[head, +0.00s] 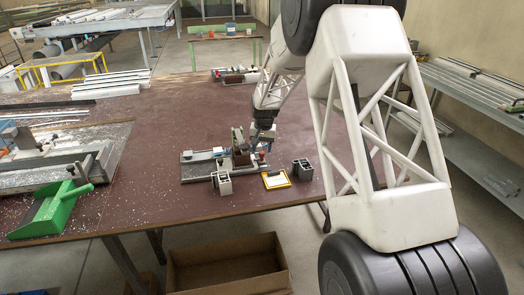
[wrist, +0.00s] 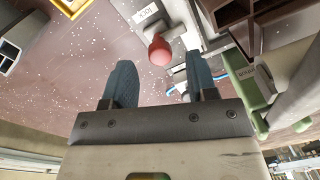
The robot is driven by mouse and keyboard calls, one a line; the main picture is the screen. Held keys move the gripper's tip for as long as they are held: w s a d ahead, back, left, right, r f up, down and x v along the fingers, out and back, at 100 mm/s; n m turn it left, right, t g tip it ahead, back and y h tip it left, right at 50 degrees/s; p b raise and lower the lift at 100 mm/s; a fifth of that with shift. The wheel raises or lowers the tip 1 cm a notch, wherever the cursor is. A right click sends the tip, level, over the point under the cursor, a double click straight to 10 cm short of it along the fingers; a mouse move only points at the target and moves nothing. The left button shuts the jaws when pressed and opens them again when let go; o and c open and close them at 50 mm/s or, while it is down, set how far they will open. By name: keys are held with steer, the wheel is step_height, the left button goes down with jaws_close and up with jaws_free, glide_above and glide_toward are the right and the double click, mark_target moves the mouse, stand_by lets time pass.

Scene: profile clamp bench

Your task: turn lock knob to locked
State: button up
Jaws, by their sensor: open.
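The clamp fixture with its base plate (head: 195,172) sits on the brown bench. A red knob (wrist: 158,50) shows in the wrist view, just beyond the fingertips and in line with the gap between them. A pale label reading LOCK (wrist: 146,13) lies beside the knob. My gripper (wrist: 160,72) is open, with its two blue-grey fingers apart and nothing held between them. In the head view my gripper (head: 258,141) is low over the right part of the fixture. I cannot tell the knob's exact angle or whether a finger touches it.
A yellow-framed tray (head: 276,180) and dark-and-grey profile blocks (head: 222,183) (head: 302,170) stand close in front of the fixture. A green dustpan (head: 55,210) lies at the left. A cardboard box (head: 228,265) is below the front edge.

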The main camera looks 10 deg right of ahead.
mark_target(263, 153)
steer(key=shift+d+r, duration=0.1)
steer(key=shift+r, duration=2.8)
steer(key=shift+s+r, duration=0.1)
steer(key=shift+s+r, duration=0.15)
steer(key=s+a+r+n, duration=0.1)
steer(key=s+r, duration=0.4)
steer(key=s, duration=0.3)
steer(key=s+a+r+t, duration=0.1)
steer(key=s+r, duration=0.4)
steer(key=s, duration=0.4)
steer(key=s+r+n, duration=0.1)
steer(key=s+r, duration=0.4)
steer(key=s, duration=0.3)
steer(key=s+a+n+t, duration=0.1)
steer(key=s, duration=2.8)
steer(key=shift+s+a+n+h, duration=0.2)
steer(key=shift+a+n+h, duration=0.1)
steer(key=shift+n, duration=0.1)
